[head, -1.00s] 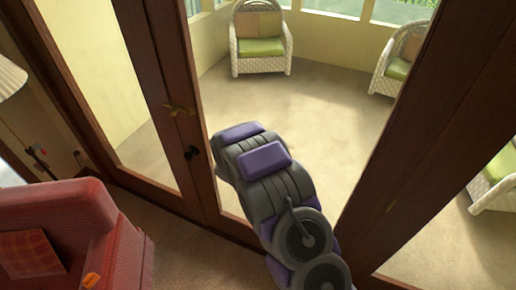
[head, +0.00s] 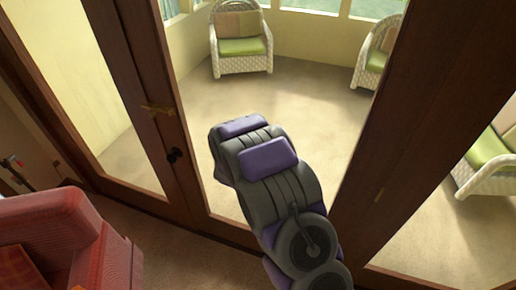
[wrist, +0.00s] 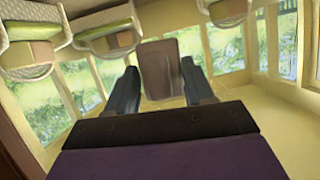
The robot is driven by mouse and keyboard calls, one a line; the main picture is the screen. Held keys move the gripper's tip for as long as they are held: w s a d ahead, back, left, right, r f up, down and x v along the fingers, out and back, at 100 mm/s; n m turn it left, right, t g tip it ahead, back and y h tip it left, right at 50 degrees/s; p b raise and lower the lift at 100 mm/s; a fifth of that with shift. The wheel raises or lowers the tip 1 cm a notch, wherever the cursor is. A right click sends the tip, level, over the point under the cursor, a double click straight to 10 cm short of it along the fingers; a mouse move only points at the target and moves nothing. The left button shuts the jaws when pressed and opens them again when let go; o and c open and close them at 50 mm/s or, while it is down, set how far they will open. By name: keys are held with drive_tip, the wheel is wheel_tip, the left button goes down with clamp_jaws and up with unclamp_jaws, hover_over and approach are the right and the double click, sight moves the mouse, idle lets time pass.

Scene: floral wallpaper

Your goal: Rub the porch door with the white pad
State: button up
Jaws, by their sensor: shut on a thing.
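The porch door (head: 147,135) is dark wood with large glass panes, a brass latch and a dark knob. It stands ahead of me in the head view, and my arm reaches toward the glass to the right of the knob. My gripper (wrist: 161,84) shows in the wrist view, its two dark fingers shut on a flat rectangular pad (wrist: 168,62). The pad looks brownish grey here, not white. My arm hides the gripper and pad in the head view. I cannot tell whether the pad touches the door.
A red armchair (head: 60,235) stands at the lower left, close to the door. A thick dark wood post (head: 395,150) rises right of my arm. Beyond the glass are white wicker chairs (head: 241,50) with green cushions and open carpet (head: 300,100).

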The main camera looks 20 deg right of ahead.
drive_tip(key=s+d+b, duration=0.2)
drive_tip(key=s+d, duration=0.1)
drive_tip(key=d, duration=0.2)
drive_tip(key=shift+s+b, duration=0.3)
drive_tip(key=shift+s, duration=0.1)
drive_tip(key=shift+r, duration=0.1)
drive_tip(key=w+a+p, duration=0.8)
drive_tip(key=a+p, duration=0.2)
drive_tip(key=a, duration=0.1)
drive_tip(key=shift+w, duration=0.2)
idle(1.4)
drive_tip(key=shift+a, duration=0.15)
drive_tip(key=s+a, duration=0.3)
drive_tip(key=s, duration=0.2)
drive_tip(key=shift+a, duration=0.25)
